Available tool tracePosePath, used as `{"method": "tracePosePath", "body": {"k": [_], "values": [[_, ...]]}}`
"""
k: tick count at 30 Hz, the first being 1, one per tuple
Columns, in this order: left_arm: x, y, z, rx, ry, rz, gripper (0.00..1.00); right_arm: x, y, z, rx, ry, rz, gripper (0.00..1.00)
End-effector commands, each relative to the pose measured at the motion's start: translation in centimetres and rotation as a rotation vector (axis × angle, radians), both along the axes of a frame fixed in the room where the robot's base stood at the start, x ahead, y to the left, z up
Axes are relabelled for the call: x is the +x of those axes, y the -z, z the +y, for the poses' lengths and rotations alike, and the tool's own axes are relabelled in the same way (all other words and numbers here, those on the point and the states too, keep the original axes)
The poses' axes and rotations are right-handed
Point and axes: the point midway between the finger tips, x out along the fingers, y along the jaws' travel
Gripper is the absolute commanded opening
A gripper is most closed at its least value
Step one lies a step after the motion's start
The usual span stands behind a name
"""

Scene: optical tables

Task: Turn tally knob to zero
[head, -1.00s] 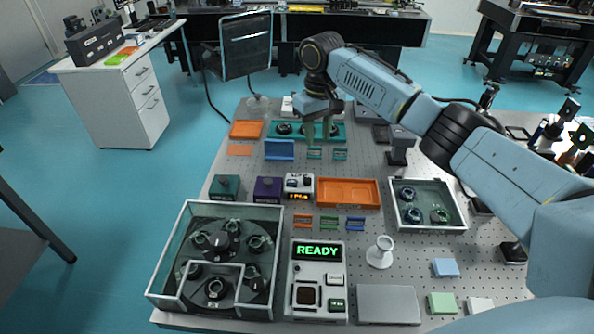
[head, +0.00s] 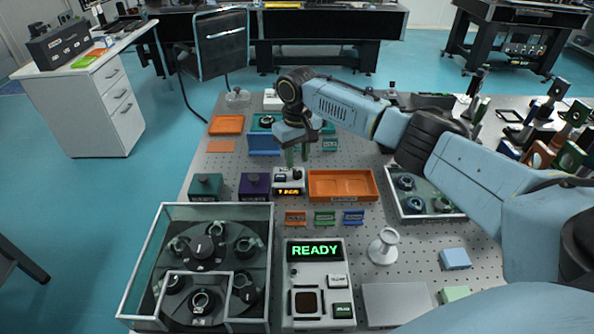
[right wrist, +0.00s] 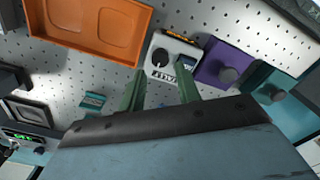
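The tally counter (head: 289,182) is a small white box with an amber lit display and a dark knob on top. Its digits are too small to read surely. In the right wrist view, its round black knob (right wrist: 160,58) shows on the white face. My right gripper (head: 297,157) is above and just behind the box in the head view. Its two green fingers (right wrist: 161,90) are apart with nothing between them, and the knob lies beyond their tips, not touched. My left gripper is not in view.
A purple box (head: 254,185) and a teal box (head: 205,187) with knobs stand left of the counter. An orange tray (head: 342,184) is close on its right. Small coloured holders (head: 324,217) lie in front. A READY panel (head: 316,285) and a glass-walled carousel case (head: 270,235) stand nearer.

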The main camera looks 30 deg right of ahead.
Motion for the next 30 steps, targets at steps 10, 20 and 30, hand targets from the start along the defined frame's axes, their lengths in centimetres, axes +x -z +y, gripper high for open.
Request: {"method": "tracePosePath", "body": {"k": [10,20,30], "values": [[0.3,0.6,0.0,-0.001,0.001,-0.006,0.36,0.0,4.6,0.0,0.0,-0.001,0.001,0.33],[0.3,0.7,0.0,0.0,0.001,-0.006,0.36,0.0,4.9,0.0,0.0,0.0,0.0,0.33],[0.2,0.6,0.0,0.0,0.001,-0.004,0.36,0.0,4.9,0.0,0.0,0.001,0.0,0.01]]}}
